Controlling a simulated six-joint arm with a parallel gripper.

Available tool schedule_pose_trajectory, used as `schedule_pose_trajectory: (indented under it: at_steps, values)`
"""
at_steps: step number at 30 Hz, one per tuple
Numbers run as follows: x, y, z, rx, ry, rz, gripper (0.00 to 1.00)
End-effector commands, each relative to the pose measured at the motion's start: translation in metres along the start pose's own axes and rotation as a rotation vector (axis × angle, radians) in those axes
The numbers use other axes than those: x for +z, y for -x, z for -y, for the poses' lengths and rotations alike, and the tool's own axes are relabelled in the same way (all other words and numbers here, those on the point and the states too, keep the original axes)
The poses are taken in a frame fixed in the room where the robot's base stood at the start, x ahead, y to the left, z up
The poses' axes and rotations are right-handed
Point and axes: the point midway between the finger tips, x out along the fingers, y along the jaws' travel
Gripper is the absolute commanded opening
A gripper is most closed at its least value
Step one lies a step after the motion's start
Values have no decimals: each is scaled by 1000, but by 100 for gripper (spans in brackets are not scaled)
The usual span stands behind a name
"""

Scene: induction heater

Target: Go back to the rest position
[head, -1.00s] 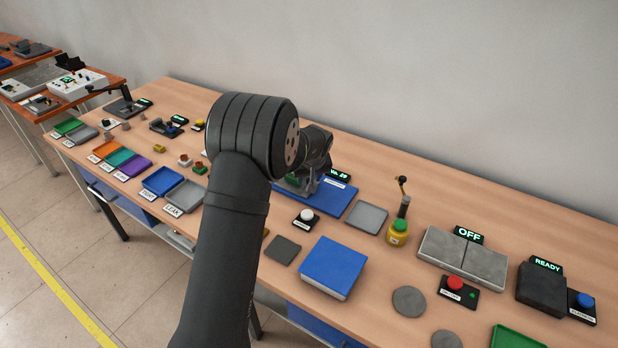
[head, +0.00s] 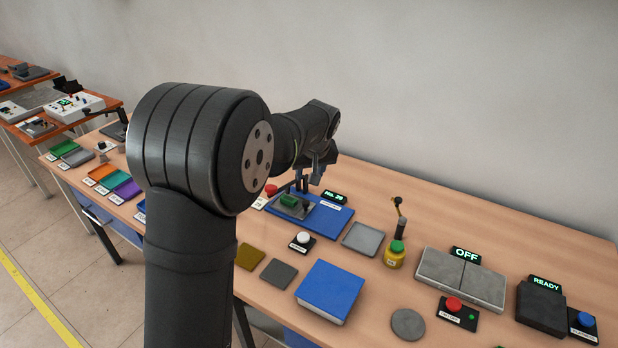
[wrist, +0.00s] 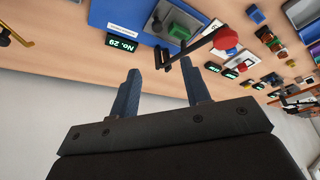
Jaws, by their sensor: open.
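My gripper (wrist: 164,92) is open, with nothing between its two blue-grey fingers in the wrist view. In the head view my gripper (head: 308,182) hangs above the bench near the blue board with the "No. 29" display (head: 335,196). On that blue board (head: 330,222) a green block (head: 289,201) sits in a grey fixture; the wrist view also shows the green block (wrist: 179,31). A lever with a red knob (wrist: 225,38) reaches across beside the fingers, apart from them as far as I can tell. My arm hides part of the bench's left half.
To the right are a grey tray (head: 364,239), a yellow bottle with a green cap (head: 396,253), a blue block (head: 330,291), grey plates with an OFF display (head: 466,255) and a READY unit (head: 541,306). The air above the bench's right side is clear.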

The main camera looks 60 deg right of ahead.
Motion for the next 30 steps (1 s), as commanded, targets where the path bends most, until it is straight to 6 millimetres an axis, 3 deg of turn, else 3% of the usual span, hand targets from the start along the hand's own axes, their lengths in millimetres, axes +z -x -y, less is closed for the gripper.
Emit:
schedule_pose_trajectory:
  at_steps: [14, 20, 30]
  values:
    - [0, -5, 0, -1, 0, 1, 43]
    - [0, -34, 0, -1, 0, 2, 43]
    - [1, -102, 0, -1, 0, 2, 43]
